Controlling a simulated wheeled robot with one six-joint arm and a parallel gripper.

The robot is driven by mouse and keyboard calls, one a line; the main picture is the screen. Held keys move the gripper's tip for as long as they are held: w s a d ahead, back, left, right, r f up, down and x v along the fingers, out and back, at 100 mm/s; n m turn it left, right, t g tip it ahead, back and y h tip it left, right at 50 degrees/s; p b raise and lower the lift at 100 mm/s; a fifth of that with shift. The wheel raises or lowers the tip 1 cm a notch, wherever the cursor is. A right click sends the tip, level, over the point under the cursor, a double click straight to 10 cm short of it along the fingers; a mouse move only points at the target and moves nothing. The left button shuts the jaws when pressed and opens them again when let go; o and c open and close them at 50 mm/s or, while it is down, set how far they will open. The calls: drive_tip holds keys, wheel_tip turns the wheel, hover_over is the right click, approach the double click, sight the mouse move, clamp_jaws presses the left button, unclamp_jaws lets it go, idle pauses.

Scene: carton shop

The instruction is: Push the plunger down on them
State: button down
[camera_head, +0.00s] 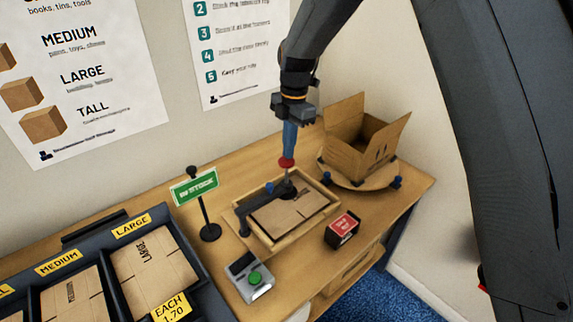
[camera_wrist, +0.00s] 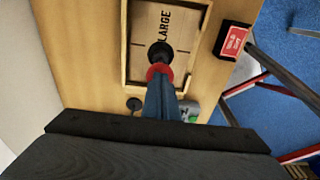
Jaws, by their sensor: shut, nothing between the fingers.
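My gripper (camera_head: 288,152) points straight down with its blue fingers together and nothing between them. Its tips are at the red knob of the plunger (camera_head: 286,163), touching it or very close; I cannot tell which. The plunger stands upright on a dark arm, with its black foot (camera_head: 284,188) at or just over the flat cartons (camera_head: 290,216) in a wooden tray (camera_head: 268,239). In the wrist view, my gripper (camera_wrist: 160,82) overlaps the red knob (camera_wrist: 160,71), and the top carton (camera_wrist: 177,20) reads LARGE. Whether the foot presses on the carton is unclear.
An open carton (camera_head: 352,150) stands on a round turntable (camera_head: 375,180) at the right. A black box with a red label (camera_head: 342,229) is in front of the tray.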

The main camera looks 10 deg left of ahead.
drive_tip(key=shift+f, duration=0.45)
drive_tip(key=shift+s, duration=0.1)
